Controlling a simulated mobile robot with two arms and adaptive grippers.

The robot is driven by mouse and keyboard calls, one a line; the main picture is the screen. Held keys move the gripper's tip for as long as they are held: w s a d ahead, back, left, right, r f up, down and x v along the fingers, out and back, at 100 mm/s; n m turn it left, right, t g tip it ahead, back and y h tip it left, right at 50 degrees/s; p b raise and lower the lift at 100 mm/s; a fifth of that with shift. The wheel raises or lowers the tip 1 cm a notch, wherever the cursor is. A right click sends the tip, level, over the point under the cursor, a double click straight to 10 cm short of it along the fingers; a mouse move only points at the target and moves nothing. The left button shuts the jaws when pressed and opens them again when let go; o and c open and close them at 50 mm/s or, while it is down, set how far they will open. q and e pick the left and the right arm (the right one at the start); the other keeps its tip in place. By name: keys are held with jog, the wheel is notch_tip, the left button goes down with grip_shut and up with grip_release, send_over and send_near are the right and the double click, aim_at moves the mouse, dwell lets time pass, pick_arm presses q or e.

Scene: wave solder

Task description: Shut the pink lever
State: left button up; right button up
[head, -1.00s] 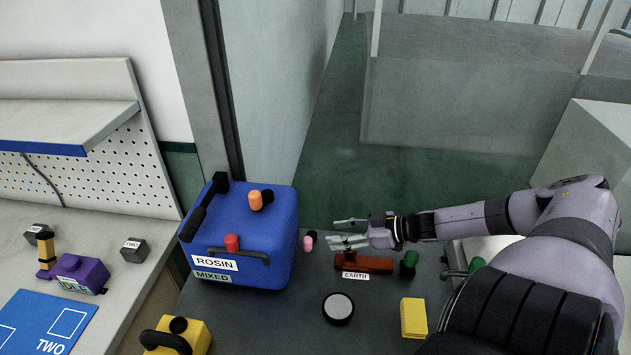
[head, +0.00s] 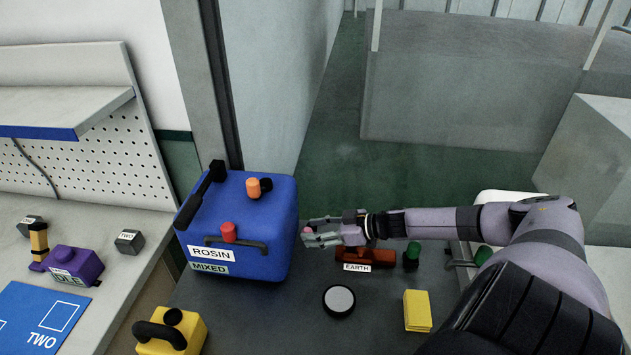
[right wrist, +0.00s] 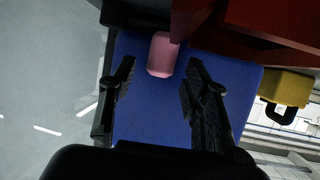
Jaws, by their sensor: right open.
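The pink lever's rounded tip (head: 307,232) shows at the right side of the blue ROSIN box in the head view, partly covered by my gripper. In the right wrist view the pink tip (right wrist: 163,55) joins a dark red part above it. My right gripper (head: 310,233) reaches in from the right, over the red EARTH block (head: 370,258). Its fingers are open, and in the wrist view the pink tip lies between the two fingertips (right wrist: 160,72) with gaps at both sides. I cannot tell if anything touches. My left gripper is out of view.
The blue ROSIN box (head: 277,222) stands close beyond my fingertips. Green knobs (head: 412,251), a round white-topped disc (head: 339,301), a yellow block (head: 417,310) and a yellow handled box (head: 185,345) are on the dark bench. The bench between disc and blue box is clear.

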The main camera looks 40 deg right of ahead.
jog(key=shift+w, duration=0.1)
grip_shut()
dwell(0.6)
